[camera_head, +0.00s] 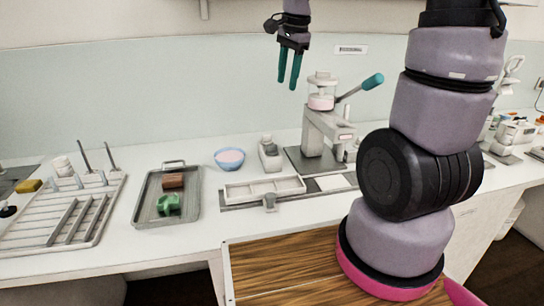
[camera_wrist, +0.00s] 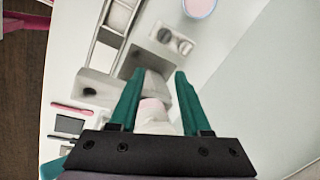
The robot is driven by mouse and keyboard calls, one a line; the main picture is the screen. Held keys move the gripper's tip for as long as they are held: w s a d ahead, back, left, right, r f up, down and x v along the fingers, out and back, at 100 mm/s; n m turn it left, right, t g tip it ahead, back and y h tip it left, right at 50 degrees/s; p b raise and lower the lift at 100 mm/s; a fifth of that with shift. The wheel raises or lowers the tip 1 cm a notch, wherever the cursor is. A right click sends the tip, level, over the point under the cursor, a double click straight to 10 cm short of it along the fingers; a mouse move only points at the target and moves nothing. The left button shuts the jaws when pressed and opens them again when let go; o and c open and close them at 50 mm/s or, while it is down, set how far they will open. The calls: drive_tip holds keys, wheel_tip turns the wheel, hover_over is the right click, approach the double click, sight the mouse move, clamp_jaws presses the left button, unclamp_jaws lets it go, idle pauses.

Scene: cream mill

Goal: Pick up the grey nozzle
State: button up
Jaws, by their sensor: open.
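I cannot pick out the grey nozzle for certain. Small pale-grey upright pieces (camera_head: 78,182) stand on the drying rack (camera_head: 50,240) at the far left in the head view, too small to tell apart. My gripper (camera_head: 289,86) is open and empty, with its teal fingers pointing down, high above the counter and just behind and left of the press (camera_head: 325,130). In the wrist view my gripper (camera_wrist: 158,74) has its two fingers apart. The white top of the press (camera_wrist: 154,115) shows between them, well below.
A grey tray (camera_head: 138,212) holds a brown block (camera_head: 173,180) and a green piece (camera_head: 168,204). A blue-rimmed bowl (camera_head: 229,165), a small grey-white device (camera_head: 269,158) and a long white mould (camera_head: 240,191) stand nearby. The press's teal-tipped lever (camera_head: 372,82) sticks up to the right.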

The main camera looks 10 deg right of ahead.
drive_tip(key=w+a+f+m+g, duration=0.25)
drive_tip(key=w+f+m, duration=0.35)
drive_tip(key=f, duration=0.5)
drive_tip(key=n, duration=0.1)
approach(272, 156)
drive_tip(key=shift+w+a+h, duration=0.15)
drive_tip(key=shift+w+a, duration=0.05)
drive_tip(key=shift+w, duration=0.3)
drive_tip(key=shift+w+a+h, duration=0.15)
drive_tip(key=shift+w, duration=0.35)
drive_tip(key=shift+f, duration=3.15)
clamp_jaws()
